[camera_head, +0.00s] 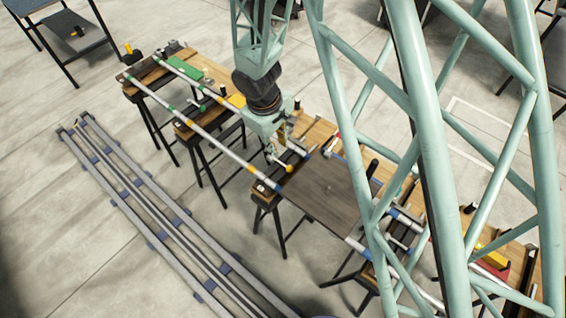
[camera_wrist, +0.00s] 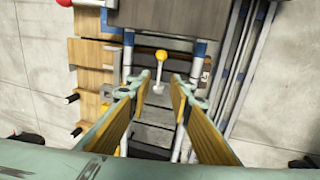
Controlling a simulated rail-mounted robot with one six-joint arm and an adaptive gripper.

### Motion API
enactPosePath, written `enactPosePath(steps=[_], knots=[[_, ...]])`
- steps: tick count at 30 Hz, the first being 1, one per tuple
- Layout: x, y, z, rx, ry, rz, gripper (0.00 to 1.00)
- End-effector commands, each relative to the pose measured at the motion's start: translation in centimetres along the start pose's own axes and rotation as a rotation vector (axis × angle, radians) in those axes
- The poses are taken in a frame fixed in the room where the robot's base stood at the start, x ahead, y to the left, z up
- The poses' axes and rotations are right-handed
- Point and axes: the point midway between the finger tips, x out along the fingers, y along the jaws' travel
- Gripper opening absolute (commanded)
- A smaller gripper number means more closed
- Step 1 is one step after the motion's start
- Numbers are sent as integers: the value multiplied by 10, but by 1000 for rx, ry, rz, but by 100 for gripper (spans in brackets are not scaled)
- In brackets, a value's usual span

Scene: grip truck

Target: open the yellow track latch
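The yellow latch shows in the wrist view as a round yellow knob (camera_wrist: 161,55) on a thin grey stem, whose lower end is at a small pale base. In the head view the yellow knob (camera_head: 289,168) is at the edge of the dark board, just below my gripper (camera_head: 277,145). In the wrist view my gripper (camera_wrist: 154,88) is open, with its two tan-padded fingers apart on either side of the stem's line. Nothing is held between them. Whether the fingers touch the stem or are above it I cannot tell.
Two pale rails (camera_head: 212,137) run along a row of wooden-topped benches. A dark board (camera_head: 325,190) lies on the rails beside the latch. A red knob (camera_wrist: 64,3) is at the top left of the wrist view. Long grey tracks (camera_head: 150,205) lie on the floor.

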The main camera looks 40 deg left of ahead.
Motion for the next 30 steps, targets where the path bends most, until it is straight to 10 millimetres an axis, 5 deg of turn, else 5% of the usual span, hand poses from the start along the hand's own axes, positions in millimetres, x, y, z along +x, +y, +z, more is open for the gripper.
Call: enactPosePath(steps=[30], knots=[[103,-1,1,0,-2,-1,20]])
